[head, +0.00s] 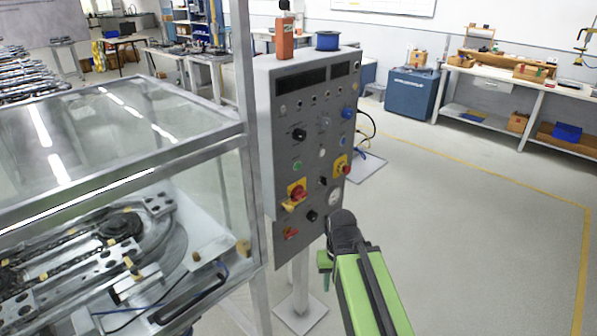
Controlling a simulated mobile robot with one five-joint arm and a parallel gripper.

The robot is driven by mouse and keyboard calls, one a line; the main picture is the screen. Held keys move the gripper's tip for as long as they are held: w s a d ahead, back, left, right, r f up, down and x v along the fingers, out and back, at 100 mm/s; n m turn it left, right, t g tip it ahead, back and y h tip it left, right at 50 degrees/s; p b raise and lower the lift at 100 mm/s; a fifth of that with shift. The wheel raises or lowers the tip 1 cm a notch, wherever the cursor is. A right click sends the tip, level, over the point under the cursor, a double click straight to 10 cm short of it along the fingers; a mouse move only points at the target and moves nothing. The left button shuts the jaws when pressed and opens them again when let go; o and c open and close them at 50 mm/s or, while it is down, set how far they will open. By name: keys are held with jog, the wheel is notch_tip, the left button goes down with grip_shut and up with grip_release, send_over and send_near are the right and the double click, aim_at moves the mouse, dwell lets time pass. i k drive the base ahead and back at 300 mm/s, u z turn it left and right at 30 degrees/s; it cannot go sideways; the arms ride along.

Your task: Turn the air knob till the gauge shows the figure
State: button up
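A grey control panel (285,160) stands upright at the middle of the head view. A small round white dial (335,196), which looks like the gauge, sits low on its right side; its figure is too small to read. A black knob (312,216) sits just left of and below the dial. Other knobs are on the panel, and I cannot tell which is the air knob. My green arm reaches up from the bottom right. My gripper (325,270) seems to be in front of the panel's lower right, below the dial. Its fingers are not clear.
A glass-covered frame (120,130) with the ring track (170,245) stands close on the left. The panel bears a red emergency switch (297,191), another red switch (345,170) and a blue knob (347,113). Open floor (470,230) lies to the right, before a workbench (525,85).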

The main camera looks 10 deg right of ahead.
aim_at(312, 215)
jog(key=u, duration=1.75)
jog(key=k, duration=1.3)
jog(key=u, duration=1.85)
jog(key=k, duration=0.05)
jog(key=z, duration=3.2)
jog(key=i, duration=0.95)
jog(key=z, duration=0.05)
